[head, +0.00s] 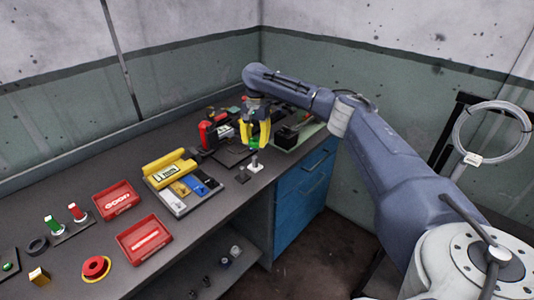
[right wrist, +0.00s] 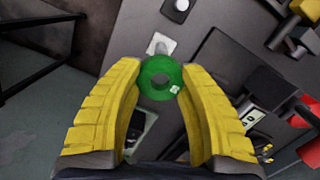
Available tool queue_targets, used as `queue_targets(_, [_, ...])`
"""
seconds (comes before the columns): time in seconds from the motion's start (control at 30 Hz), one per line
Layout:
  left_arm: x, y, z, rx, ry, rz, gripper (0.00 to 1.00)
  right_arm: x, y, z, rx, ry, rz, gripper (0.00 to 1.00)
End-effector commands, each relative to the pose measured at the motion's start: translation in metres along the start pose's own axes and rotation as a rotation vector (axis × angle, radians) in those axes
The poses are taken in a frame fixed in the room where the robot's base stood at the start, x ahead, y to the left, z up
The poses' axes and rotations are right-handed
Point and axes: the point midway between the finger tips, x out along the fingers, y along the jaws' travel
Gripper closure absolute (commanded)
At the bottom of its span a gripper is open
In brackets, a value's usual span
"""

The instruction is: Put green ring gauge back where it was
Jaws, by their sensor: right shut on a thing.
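The green ring gauge (head: 253,142) is between the yellow fingers of my right gripper (head: 257,132), near the far right of the workbench. A small post on a white square base (head: 255,165) stands just below the ring in the head view. The white base also shows beyond the ring in the right wrist view (right wrist: 160,44). I cannot tell whether the ring touches the post. My left gripper is not in view.
Tools crowd the bench behind the gripper.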

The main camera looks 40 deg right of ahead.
Motion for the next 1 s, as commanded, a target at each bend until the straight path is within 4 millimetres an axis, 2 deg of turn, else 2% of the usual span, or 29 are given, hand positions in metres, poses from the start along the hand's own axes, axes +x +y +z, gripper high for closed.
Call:
queue_targets(0.3, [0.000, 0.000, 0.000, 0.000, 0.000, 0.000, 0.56, -0.029, 0.009, -0.015, -0.457, 0.003, 0.048, 0.95])
queue_targets(1.0, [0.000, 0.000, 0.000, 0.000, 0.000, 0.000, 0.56, -0.070, 0.034, -0.042, -1.629, 0.011, 0.176, 0.95])
